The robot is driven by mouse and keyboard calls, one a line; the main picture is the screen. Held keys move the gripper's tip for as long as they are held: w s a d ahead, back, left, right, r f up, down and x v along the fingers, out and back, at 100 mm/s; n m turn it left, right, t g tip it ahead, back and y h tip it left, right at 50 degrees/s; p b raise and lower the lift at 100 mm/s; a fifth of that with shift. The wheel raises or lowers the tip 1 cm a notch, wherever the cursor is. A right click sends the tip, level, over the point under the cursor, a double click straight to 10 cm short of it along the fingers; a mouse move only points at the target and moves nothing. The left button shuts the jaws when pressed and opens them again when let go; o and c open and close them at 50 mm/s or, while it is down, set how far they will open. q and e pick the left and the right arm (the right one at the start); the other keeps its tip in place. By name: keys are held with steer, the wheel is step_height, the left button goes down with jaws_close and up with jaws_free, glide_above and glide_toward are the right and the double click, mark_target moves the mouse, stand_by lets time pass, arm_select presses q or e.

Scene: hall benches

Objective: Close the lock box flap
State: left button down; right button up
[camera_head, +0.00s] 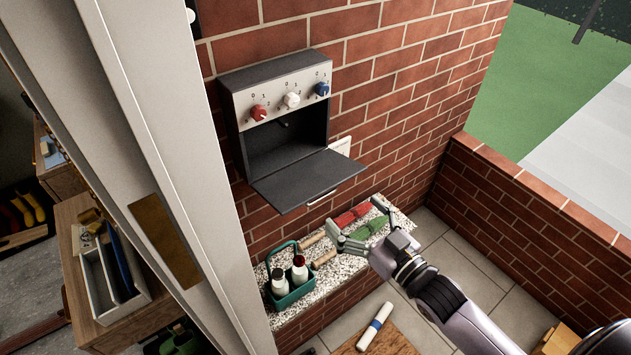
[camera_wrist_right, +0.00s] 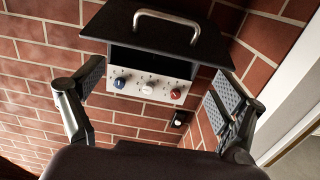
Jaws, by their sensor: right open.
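The lock box (camera_head: 232,108) is a dark grey box on the brick wall, with a pale panel of red, white and blue knobs. Its dark flap (camera_head: 305,177) hangs open, sticking outward from the box's lower edge, and the interior shows. A metal handle (camera_head: 322,197) is at the flap's outer edge. My right gripper (camera_head: 352,217) is open and empty, below and a little right of the flap, apart from it. In the right wrist view, upside down, the flap (camera_wrist_right: 160,40) and its handle (camera_wrist_right: 168,17) show beyond the spread fingers (camera_wrist_right: 155,92). My left gripper is not in view.
Below, a speckled ledge (camera_head: 332,268) bears a green caddy (camera_head: 291,290) with two bottles and red (camera_head: 352,215) and green (camera_head: 370,228) tools. A pale post (camera_head: 165,130) stands left. A low brick wall (camera_head: 520,205) bounds the right. The space before the flap is clear.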

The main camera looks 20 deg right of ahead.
steer(key=shift+s+d, duration=0.1)
steer(key=shift+d, duration=0.1)
